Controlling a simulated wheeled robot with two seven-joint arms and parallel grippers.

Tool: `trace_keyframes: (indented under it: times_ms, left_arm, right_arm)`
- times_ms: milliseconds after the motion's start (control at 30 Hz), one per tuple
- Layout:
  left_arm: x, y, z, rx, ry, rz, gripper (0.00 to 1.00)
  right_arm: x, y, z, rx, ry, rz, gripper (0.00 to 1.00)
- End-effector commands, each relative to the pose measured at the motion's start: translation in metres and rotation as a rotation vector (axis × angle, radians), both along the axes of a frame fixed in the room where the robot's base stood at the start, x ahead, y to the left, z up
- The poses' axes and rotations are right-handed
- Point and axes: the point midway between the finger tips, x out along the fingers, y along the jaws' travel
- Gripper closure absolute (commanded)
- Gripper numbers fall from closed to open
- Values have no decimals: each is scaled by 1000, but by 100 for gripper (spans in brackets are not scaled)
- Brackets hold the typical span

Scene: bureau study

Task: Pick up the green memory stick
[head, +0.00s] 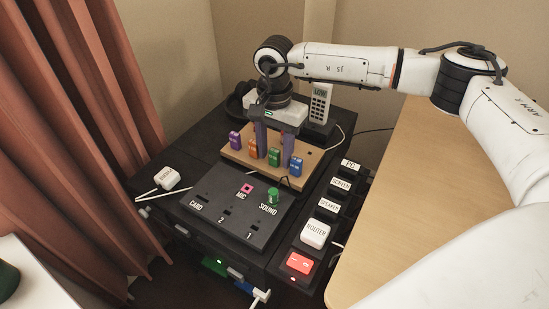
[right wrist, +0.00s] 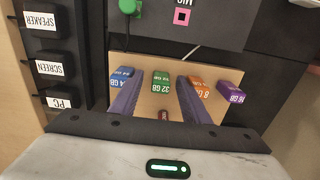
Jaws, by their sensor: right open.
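The green memory stick (head: 274,157) stands in a wooden board (head: 232,150) between an orange stick (head: 253,148) and a blue stick (head: 296,166). A purple stick (head: 235,140) stands at the board's left end. My right gripper (head: 274,150) is open and points down, its two fingers reaching in among the sticks. In the right wrist view the green stick (right wrist: 161,80), marked 32 GB, shows between the two fingers, with the orange and blue sticks outside them. Whether a finger touches any stick, I cannot tell. My left gripper is out of view.
A black panel (head: 210,210) with a green SOUND knob (head: 272,196) lies in front of the board. Labelled switches, including ROUTER (head: 315,233), run along the right. A phone (head: 319,103) stands behind the board. A wooden desktop (head: 400,190) is clear at right.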

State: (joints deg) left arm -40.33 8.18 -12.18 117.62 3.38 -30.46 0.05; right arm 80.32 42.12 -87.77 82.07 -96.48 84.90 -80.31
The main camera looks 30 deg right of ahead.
Motion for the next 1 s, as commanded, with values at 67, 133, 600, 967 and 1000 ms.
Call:
trace_keyframes:
  times_ms: [67,133,600,967,1000]
  left_arm:
    - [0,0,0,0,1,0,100]
    - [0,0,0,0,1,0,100]
    - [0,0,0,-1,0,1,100]
    - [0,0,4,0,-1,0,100]
    - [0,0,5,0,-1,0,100]
  right_arm:
    - [0,0,-4,1,-1,0,58]
    - [1,0,-4,0,-2,0,58]
    - [1,0,-3,0,-2,0,100]
    - [2,0,23,1,-6,0,100]
    - [2,0,31,1,-6,0,100]
